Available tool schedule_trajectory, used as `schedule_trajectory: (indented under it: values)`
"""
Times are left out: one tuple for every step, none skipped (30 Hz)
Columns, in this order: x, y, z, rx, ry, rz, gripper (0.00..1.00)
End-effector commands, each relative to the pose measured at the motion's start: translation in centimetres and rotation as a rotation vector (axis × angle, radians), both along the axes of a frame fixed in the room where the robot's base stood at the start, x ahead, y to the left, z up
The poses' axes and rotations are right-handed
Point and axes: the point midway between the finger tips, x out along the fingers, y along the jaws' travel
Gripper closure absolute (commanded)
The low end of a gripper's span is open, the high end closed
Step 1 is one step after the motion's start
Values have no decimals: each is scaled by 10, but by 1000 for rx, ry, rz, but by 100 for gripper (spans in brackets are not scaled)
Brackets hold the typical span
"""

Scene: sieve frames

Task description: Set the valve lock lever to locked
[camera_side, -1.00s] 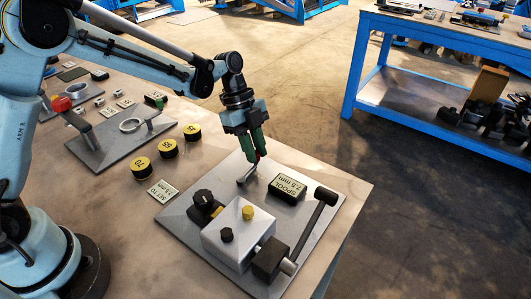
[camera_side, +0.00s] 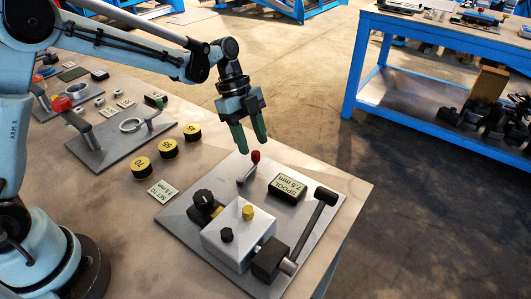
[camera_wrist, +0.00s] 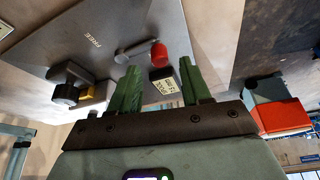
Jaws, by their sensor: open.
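The valve lock lever is a short grey bar (camera_side: 246,174) with a red knob (camera_side: 255,157), on the grey plate (camera_side: 190,218) of the valve fixture. In the wrist view the grey bar (camera_wrist: 135,48) and red knob (camera_wrist: 159,55) show just beyond my fingers. The printed word FREE (camera_wrist: 93,41) lies beside the bar's other end, away from the knob. No word for locked is readable. My gripper (camera_side: 253,146) is open and empty, with its green fingers apart above the red knob. In the wrist view my gripper (camera_wrist: 158,67) spans the knob's direction without visibly touching it.
A black block labelled SPOOL 7.5 mm (camera_side: 288,187) stands right of the lever. A white valve body (camera_side: 238,234) with knobs and a tall black-ended crank (camera_side: 313,225) stand in front. Yellow-topped discs (camera_side: 168,147) and a SET TO card (camera_side: 162,190) lie to the left.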

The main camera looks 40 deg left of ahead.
Motion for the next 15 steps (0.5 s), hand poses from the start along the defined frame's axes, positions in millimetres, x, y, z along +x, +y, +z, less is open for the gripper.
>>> schedule_trajectory:
  values:
    - [1, 4, 10, 0, 1, 2, 52]
    - [1, 7, 16, 0, 1, 2, 52]
    - [2, 10, 24, 0, 1, 2, 52]
    - [2, 12, 29, 0, 1, 3, 52]
    - [3, 15, 35, 0, 0, 2, 52]
    - [3, 18, 42, 0, 0, 2, 52]
    - [4, 20, 48, 0, -1, 1, 52]
    - [4, 21, 52, 0, -1, 1, 52]
    - [5, 24, 58, 1, 0, 2, 52]
    - [5, 26, 62, 1, 0, 2, 52]
    - [5, 27, 66, 1, 0, 2, 52]
    - [6, 29, 71, 1, -1, 1, 52]
    - [6, 30, 74, 1, -1, 1, 52]
    - [6, 31, 76, 1, -1, 0, 52]
    - [6, 32, 79, 1, -1, 0, 52]
